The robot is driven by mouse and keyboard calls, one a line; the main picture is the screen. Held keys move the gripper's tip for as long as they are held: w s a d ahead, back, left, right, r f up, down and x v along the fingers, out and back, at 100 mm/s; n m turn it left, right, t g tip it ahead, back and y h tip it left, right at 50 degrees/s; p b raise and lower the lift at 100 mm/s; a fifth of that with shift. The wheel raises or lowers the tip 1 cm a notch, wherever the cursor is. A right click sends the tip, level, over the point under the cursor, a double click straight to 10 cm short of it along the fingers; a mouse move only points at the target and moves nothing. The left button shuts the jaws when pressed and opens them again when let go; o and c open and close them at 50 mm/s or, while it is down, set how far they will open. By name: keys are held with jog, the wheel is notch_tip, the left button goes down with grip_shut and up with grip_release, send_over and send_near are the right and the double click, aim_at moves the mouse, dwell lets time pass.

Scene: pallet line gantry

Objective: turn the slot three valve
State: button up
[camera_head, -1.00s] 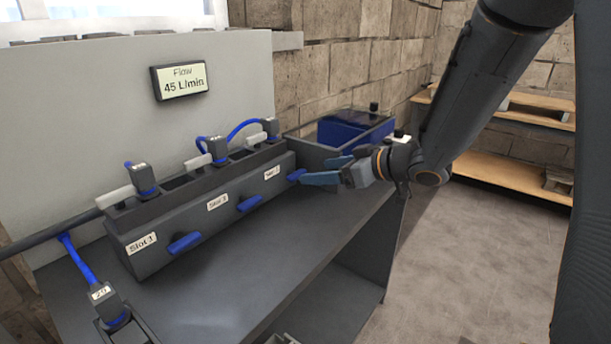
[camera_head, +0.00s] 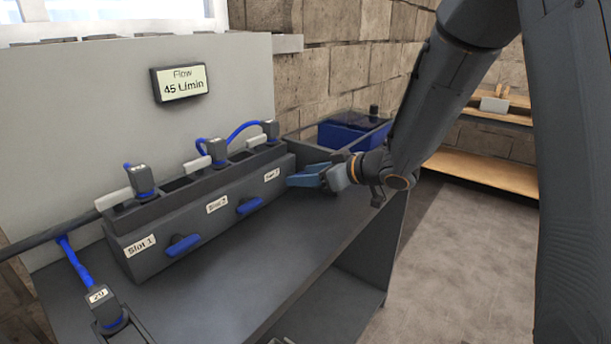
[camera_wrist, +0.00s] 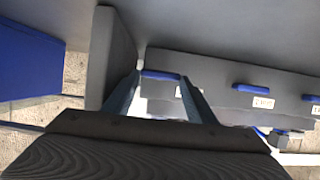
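The manifold (camera_head: 150,235) carries several slot labels. The left label reads Slot 1, the middle one seems to read Slot 2, and the right label (camera_head: 272,175) is too small to read surely. My gripper (camera_head: 300,178) is at the right-hand end, in front of that right slot. In the head view its fingers hide that slot's blue valve handle. In the wrist view my gripper (camera_wrist: 160,78) is open, with one fingertip on each side of a blue handle (camera_wrist: 161,75). Whether the fingers touch the handle cannot be told.
Blue handles stand under the left (camera_head: 184,246) and middle (camera_head: 249,206) labels. A flow display (camera_head: 181,82) reads 45 L/min. A plug marked 20 (camera_head: 99,296) sits at the front left. The bench top (camera_head: 270,255) is clear in front.

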dwell(0.3)
jog(key=n+b, duration=0.1)
jog(key=n+t+b, duration=0.1)
jog(key=h+b, duration=0.1)
jog(key=shift+s+a+f+n+t+b, duration=0.2)
jog(key=shift+a+n+t+b, duration=0.1)
jog(key=shift+n, duration=0.1)
jog(key=n+t+b, duration=0.1)
jog(key=b, duration=0.2)
jog(key=shift+s+f+n+h+b, duration=0.1)
jog(key=shift+f+n+h+b, duration=0.05)
jog(key=shift+n+h+b, duration=0.25)
jog(key=n+t+b, duration=0.1)
jog(key=b, duration=0.2)
jog(key=n+b, duration=0.1)
jog(key=b, duration=0.2)
jog(key=shift+s+a+f+n+t, duration=0.15)
jog(key=shift+f+n+t, duration=0.05)
jog(key=shift+n+t, duration=0.2)
jog(key=n+t+b, duration=0.1)
jog(key=n+b, duration=0.1)
jog(key=b, duration=0.2)
jog(key=shift+s+h+b, duration=0.1)
jog(key=shift+h+b, duration=0.2)
jog(key=shift+b, duration=0.05)
jog(key=shift+r+b, duration=0.1)
jog(key=shift+b, duration=0.25)
